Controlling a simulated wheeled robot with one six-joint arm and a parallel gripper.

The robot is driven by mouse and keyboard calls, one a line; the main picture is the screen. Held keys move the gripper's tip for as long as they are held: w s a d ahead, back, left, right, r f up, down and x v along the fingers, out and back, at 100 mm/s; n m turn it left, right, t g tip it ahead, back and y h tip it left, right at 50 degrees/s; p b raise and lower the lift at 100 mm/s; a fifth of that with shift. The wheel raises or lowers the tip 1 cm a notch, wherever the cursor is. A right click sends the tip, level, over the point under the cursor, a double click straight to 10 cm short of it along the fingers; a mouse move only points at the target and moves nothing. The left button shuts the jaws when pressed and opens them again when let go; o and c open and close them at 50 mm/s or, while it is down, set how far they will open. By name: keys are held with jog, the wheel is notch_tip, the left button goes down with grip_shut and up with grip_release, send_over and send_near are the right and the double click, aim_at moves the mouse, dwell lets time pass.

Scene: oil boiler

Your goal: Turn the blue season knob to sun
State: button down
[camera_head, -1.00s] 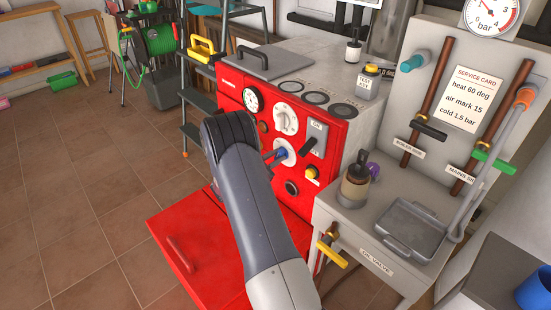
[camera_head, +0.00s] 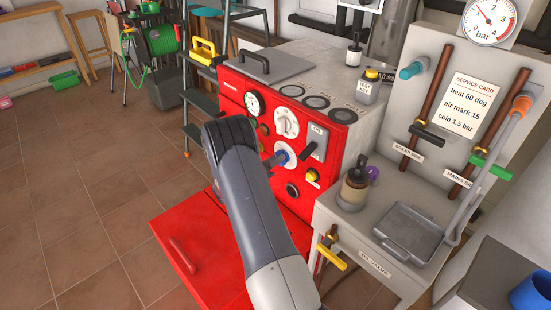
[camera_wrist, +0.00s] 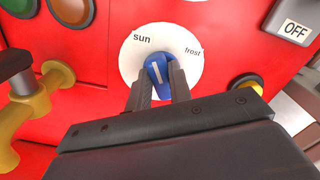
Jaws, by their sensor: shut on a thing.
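The blue season knob (camera_wrist: 158,72) sits on a white round dial (camera_wrist: 184,72) on the red boiler front. The dial reads "sun" at upper left and "frost" at upper right. The knob's white mark points nearly straight up in the wrist view, between the two words. My gripper (camera_wrist: 163,82) is shut on the knob, one dark finger on each side. In the head view the blue knob (camera_head: 282,157) shows just right of my arm, which hides most of the gripper and part of the boiler front.
Close to the knob are a yellow button (camera_head: 312,175), a black-handled ON switch (camera_head: 314,143) and a white dial (camera_head: 286,122). A brass fitting (camera_wrist: 40,100) is left of my fingers. The red lower door (camera_head: 205,250) hangs open below. A bench (camera_head: 375,258) stands to the right.

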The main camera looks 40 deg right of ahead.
jog(key=shift+n+p, duration=0.3)
jog(key=shift+n, duration=1)
jog(key=shift+f+n, duration=0.1)
jog(key=shift+n, duration=0.2)
jog(key=c, duration=1.3)
grip_release()
jog(key=shift+a, duration=0.15)
jog(key=a, duration=1)
jog(key=shift+s+a, duration=0.3)
jog(key=shift+s, duration=0.05)
